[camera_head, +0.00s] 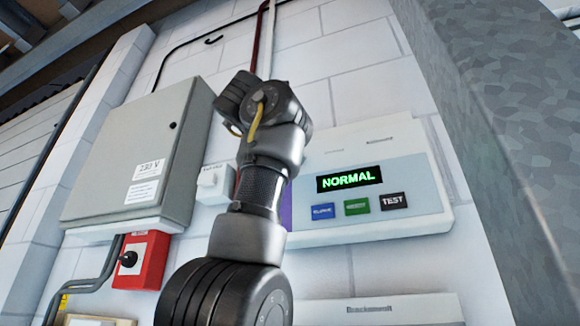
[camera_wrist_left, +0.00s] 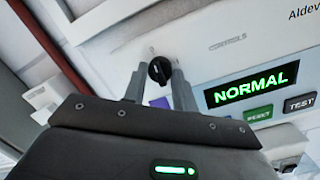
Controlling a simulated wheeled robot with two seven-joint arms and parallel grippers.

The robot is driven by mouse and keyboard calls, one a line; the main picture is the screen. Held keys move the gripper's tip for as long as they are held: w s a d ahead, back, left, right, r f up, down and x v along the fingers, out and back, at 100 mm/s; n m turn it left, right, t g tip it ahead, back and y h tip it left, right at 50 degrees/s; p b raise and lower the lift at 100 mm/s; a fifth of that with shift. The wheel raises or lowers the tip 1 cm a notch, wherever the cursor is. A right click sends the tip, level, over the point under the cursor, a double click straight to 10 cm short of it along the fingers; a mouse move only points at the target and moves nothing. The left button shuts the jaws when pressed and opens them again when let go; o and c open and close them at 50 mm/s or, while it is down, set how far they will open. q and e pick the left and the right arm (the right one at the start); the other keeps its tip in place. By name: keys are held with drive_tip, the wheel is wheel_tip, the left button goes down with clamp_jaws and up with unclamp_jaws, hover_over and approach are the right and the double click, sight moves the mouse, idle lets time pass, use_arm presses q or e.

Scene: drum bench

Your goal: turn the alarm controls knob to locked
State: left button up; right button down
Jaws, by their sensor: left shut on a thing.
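The alarm controls knob (camera_wrist_left: 158,72) is small, round and black with a pale pointer line. It sits on a white panel (camera_wrist_left: 206,62) marked CONTROLS, seen in the left wrist view. My left gripper (camera_wrist_left: 157,84) has one finger on each side of the knob and is shut on it. In the head view my left arm hides the knob and the fingers. The same alarm panel (camera_head: 408,160) shows there, with a green NORMAL display (camera_head: 349,179). The knob's position labels are not readable. My right gripper is in neither view.
Blue (camera_head: 322,211), green (camera_head: 356,206) and TEST (camera_head: 394,201) buttons lie below the display. A grey 230 V cabinet (camera_head: 120,150) and a red box with a black knob (camera_head: 142,260) are to the left. A grey metal column (camera_head: 500,120) stands close on the right.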

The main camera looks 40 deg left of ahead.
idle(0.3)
use_arm(q)
drive_tip(key=o, duration=1)
drive_tip(key=shift+c, duration=0.2)
drive_tip(key=b+v, duration=0.4)
drive_tip(key=v, duration=0.6)
drive_tip(key=shift+s+d+b, duration=0.2)
drive_tip(key=shift+s+b, duration=0.15)
